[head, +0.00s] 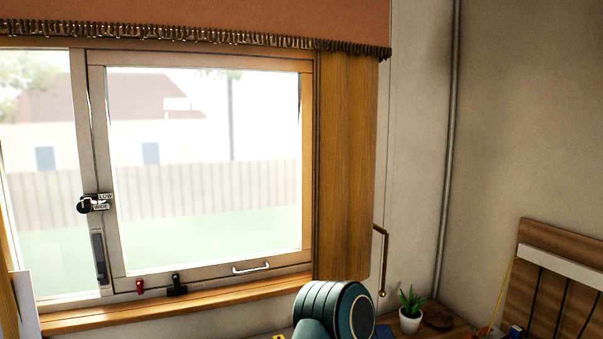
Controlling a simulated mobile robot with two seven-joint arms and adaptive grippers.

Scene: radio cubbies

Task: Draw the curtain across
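The curtain (345,165) hangs as a narrow ochre panel at the right side of the window, below a rust-coloured valance (190,18) with a beaded fringe. Its lower end hangs near the sill. Most of the window glass (200,165) is uncovered. A thin ochre strip (8,300) shows at the far left edge; I cannot tell whether it is another curtain. A bronze rod (385,260) with a bent top and a small knob at its lower end hangs just right of the curtain. Neither of my grippers shows.
A dark teal ribbed round thing (335,307) rises at the bottom, in front of the sill (190,308). A potted plant (411,317) stands right of it. The window has a latch (95,203) and a handle (251,267). A wooden rack (560,280) is at right.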

